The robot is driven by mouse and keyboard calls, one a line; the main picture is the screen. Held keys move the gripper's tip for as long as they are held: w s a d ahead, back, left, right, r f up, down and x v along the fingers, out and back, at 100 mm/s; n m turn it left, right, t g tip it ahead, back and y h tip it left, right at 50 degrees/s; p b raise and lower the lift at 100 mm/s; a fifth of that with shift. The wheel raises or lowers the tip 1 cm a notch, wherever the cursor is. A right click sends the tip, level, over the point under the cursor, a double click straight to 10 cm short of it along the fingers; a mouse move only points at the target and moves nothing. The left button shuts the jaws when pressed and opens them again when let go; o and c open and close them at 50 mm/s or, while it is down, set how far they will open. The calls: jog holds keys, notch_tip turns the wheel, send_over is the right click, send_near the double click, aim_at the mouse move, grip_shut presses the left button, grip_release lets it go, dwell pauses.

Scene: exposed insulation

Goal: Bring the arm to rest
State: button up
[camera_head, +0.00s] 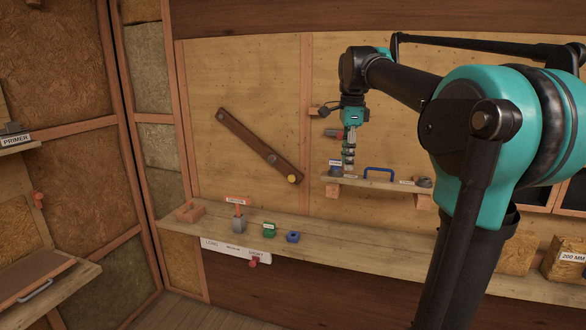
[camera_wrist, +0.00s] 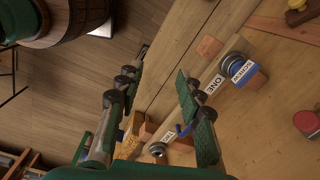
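My arm reaches in from the right of the head view, teal and black, bent at the elbow. My gripper (camera_head: 349,160) points down in front of the back wall, near the left end of the small upper shelf (camera_head: 400,186). In the wrist view my gripper (camera_wrist: 158,72) has its two green-padded fingers apart. Nothing is held between them.
On the upper shelf are a dark round piece (camera_head: 336,171), a blue handle (camera_head: 379,173) and another dark piece (camera_head: 424,182). The long lower shelf (camera_head: 340,252) bears a grey block (camera_head: 238,225), a green block (camera_head: 269,230) and a blue block (camera_head: 293,237).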

jog(key=s+d+f+n+t, duration=0.1)
jog(key=s+f+n, duration=0.5)
jog(key=f, duration=0.6)
jog(key=s+d+f+n+t, duration=0.1)
jog(key=s+f+n, duration=0.5)
jog(key=f, duration=0.6)
jog(key=s+d+f+n+t, duration=0.1)
jog(key=s+f+n, duration=0.5)
jog(key=s+f, duration=0.3)
notch_tip(320, 180, down, 3)
jog(key=shift+s+d+f+t, duration=0.1)
jog(key=shift+s+d+t, duration=0.1)
jog(key=shift+s+t, duration=0.15)
jog(key=shift+c, duration=0.5)
